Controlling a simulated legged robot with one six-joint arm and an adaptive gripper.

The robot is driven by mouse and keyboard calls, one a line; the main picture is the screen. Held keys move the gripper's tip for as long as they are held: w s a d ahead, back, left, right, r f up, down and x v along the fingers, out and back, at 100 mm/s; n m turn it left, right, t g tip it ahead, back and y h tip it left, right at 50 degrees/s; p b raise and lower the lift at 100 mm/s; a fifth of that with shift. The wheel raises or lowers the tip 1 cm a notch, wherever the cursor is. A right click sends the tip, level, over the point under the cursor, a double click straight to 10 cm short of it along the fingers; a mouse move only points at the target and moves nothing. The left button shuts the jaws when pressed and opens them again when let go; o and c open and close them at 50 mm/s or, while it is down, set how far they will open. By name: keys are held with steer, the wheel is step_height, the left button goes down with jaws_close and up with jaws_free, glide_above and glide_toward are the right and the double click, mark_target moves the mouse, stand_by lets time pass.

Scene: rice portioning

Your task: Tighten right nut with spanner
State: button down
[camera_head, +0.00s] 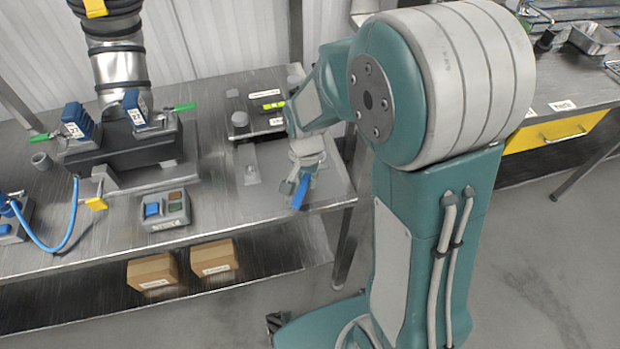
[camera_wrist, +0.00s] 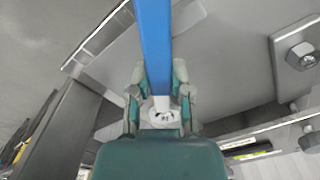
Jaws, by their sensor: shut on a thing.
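My gripper (camera_head: 306,172) is shut on a blue-handled spanner (camera_head: 300,193) above the front right part of the metal bench. In the wrist view, the spanner's blue handle (camera_wrist: 155,40) runs from the top edge down between the gripper fingers (camera_wrist: 156,80). The spanner's working end is not clearly visible. A hex nut (camera_wrist: 302,54) on a grey plate is at the right of the wrist view, apart from the spanner. A second nut (camera_wrist: 311,143) shows below it, partly cut off. In the head view, a small nut-like fitting (camera_head: 250,171) stands on the plate left of my gripper.
A dark box with a green label (camera_head: 266,103) stands behind the plate. A grey control box with buttons (camera_head: 166,211) and a black fixture with blue parts (camera_head: 120,146) stand to the left. The bench's front edge (camera_head: 215,233) is close to my gripper.

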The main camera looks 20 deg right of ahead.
steer(key=shift+w+a, duration=0.1)
steer(key=shift+w, duration=0.05)
steer(key=shift+w+a+m, duration=0.5)
steer(key=shift+a+m, duration=0.1)
steer(key=shift+m, duration=0.4)
steer(key=shift+d, duration=0.1)
steer(key=shift+s+d+n, duration=0.45)
steer(key=shift+d+n, duration=0.15)
steer(key=shift+n, duration=0.35)
steer(key=shift+s+d+n, duration=0.45)
steer(key=shift+d+n, duration=0.15)
steer(key=shift+n, duration=0.35)
steer(key=shift+r, duration=1.15)
steer(key=shift+r, duration=1.95)
steer(key=shift+s, duration=0.1)
